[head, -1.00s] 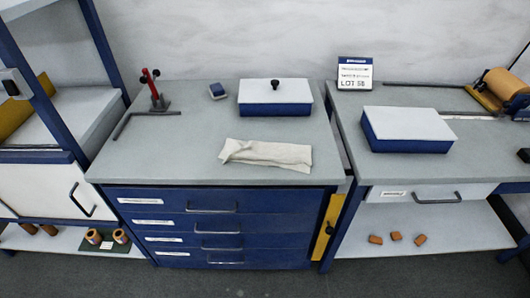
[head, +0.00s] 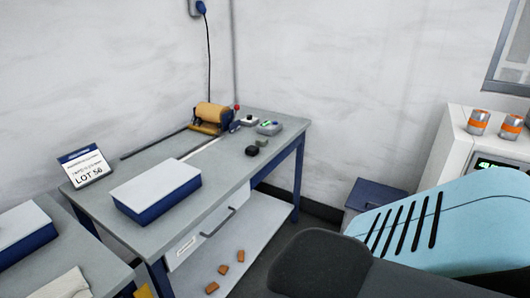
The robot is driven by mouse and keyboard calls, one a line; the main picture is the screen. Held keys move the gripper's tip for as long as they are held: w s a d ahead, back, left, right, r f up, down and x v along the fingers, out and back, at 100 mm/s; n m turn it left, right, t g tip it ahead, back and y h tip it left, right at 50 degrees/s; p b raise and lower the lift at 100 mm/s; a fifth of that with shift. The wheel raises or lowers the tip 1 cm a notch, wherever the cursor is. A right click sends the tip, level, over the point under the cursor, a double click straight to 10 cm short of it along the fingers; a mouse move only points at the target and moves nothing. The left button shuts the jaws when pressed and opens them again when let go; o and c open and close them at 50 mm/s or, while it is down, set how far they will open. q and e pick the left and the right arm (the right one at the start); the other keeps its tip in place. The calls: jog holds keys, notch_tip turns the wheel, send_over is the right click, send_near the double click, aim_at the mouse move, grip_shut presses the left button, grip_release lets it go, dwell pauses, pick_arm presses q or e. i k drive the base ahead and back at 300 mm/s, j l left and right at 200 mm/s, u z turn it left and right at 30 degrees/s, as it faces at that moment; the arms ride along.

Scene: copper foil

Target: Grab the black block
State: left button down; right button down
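A small black block (head: 252,151) sits on the grey top of the right-hand workbench (head: 225,170), near its front right edge. A small grey piece lies right behind it. Neither of my grippers shows in the head view, so I cannot see whether they are open or shut.
A blue box with a white lid (head: 158,190) stands on the bench's left part, beside a LOT 56 sign (head: 85,166). Several copper pieces (head: 223,269) lie on the lower shelf. Bare benchtop lies left of the block.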

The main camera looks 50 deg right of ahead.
aim_at(253, 151)
jog(key=z, duration=1.6)
jog(key=i+l+z, duration=0.15)
jog(key=i, duration=0.25)
jog(key=i+l+z, duration=0.1)
jog(key=i+l, duration=0.2)
jog(key=i, duration=0.1)
